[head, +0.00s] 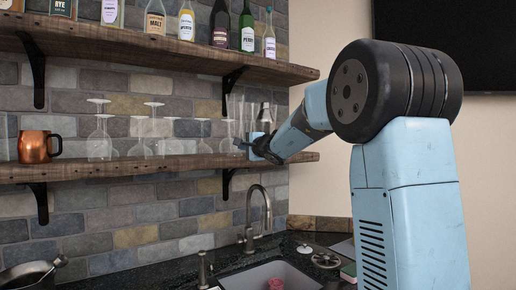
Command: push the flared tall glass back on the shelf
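Several tall clear glasses (231,112) stand close together at the right part of the lower wooden shelf (190,167). They overlap and are very transparent, so I cannot tell for sure which one is the flared glass. My gripper (241,143) is at the shelf's front, low against this group, pointing left. Its dark fingers are small here, and I cannot tell whether they are open or shut, or whether they touch a glass. My gripper and wrist hide the lower part of the rightmost glasses.
Upside-down stemmed glasses (99,138) and a copper mug (36,146) stand further left on the lower shelf. An upper shelf (130,47) with bottles (187,22) hangs above. Below are a faucet (249,215), a sink (270,276) and a dark counter (115,270).

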